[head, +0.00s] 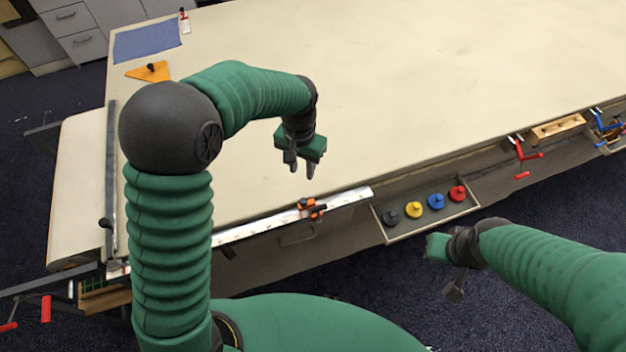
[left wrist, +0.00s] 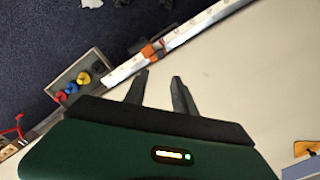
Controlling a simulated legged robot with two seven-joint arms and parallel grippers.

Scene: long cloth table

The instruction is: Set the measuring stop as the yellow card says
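The measuring stop (head: 312,208), an orange and black slider, sits on a pale ruler rail (head: 262,226) along the table's near edge. In the left wrist view the stop (left wrist: 150,50) and rail (left wrist: 205,22) lie beyond my fingertips. My left gripper (head: 301,172) is open and empty above the table, apart from the stop. Its two spread fingers show in the left wrist view (left wrist: 158,82). My right gripper (head: 452,290) hangs beyond the near edge at the right; its fingers are not clear. I cannot make out a yellow card in either view.
A tray (head: 388,238) with several coloured knobbed pieces hangs at the near edge, right of the rail. Red-handled clamps (head: 522,152) are farther right. An orange triangle (head: 146,73) and blue cloth (head: 146,40) lie far left. The tabletop's middle is clear.

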